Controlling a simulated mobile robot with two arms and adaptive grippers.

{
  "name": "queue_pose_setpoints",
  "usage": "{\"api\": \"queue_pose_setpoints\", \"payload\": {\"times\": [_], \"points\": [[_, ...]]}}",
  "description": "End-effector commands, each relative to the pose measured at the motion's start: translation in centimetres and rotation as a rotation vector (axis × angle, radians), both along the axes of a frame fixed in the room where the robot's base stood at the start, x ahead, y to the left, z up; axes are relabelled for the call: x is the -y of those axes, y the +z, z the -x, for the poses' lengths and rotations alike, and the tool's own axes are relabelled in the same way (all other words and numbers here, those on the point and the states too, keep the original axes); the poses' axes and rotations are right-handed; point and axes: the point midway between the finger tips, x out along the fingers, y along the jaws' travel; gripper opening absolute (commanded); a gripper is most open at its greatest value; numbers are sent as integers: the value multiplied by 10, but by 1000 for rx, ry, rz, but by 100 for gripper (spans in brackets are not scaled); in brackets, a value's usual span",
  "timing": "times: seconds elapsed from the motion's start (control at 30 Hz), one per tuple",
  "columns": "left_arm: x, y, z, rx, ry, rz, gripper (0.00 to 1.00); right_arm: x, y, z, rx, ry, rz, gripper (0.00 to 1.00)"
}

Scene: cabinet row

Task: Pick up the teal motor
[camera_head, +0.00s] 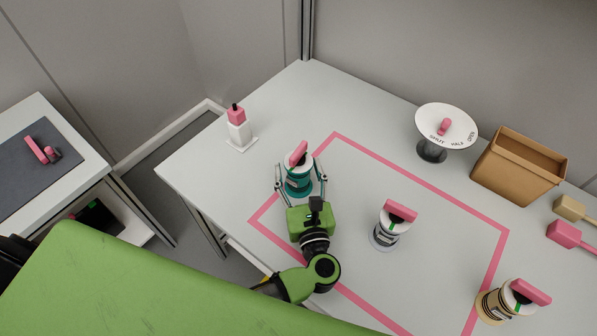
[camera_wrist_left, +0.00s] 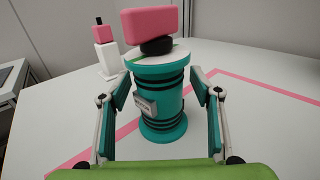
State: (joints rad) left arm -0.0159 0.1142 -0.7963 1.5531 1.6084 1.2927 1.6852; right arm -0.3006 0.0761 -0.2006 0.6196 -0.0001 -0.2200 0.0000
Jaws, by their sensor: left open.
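The teal motor (camera_head: 299,184) stands upright on the white table, near the left corner of the pink outlined area. It has a white top and a pink handle-like block (camera_head: 299,152) above it. In the left wrist view the teal motor (camera_wrist_left: 162,100) is straight ahead, with dark bands and a small label on its side. My left gripper (camera_head: 301,184) is open, with one finger on each side of the motor. In the wrist view the fingers (camera_wrist_left: 158,115) flank the body, and gaps show between them and it. My right gripper is not in view.
A white-grey motor (camera_head: 385,236) stands to the right, and a beige motor (camera_head: 494,306) at lower right. A pink-and-white bottle-shaped object (camera_head: 238,130) is behind left. A round dial sign (camera_head: 446,122) and a cardboard box (camera_head: 519,165) stand at the back right.

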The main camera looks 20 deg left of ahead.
Motion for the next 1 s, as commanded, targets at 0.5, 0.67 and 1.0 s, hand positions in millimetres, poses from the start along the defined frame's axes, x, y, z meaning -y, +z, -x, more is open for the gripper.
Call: {"api": "queue_pose_setpoints", "payload": {"times": [0.5, 0.67, 1.0], "points": [[0, 2, 0, 4, 0, 0, 1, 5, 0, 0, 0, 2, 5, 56], [0, 3, 0, 4, 0, 1, 1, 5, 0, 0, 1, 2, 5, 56], [0, 32, 1, 7, 2, 6, 1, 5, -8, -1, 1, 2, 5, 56]]}}
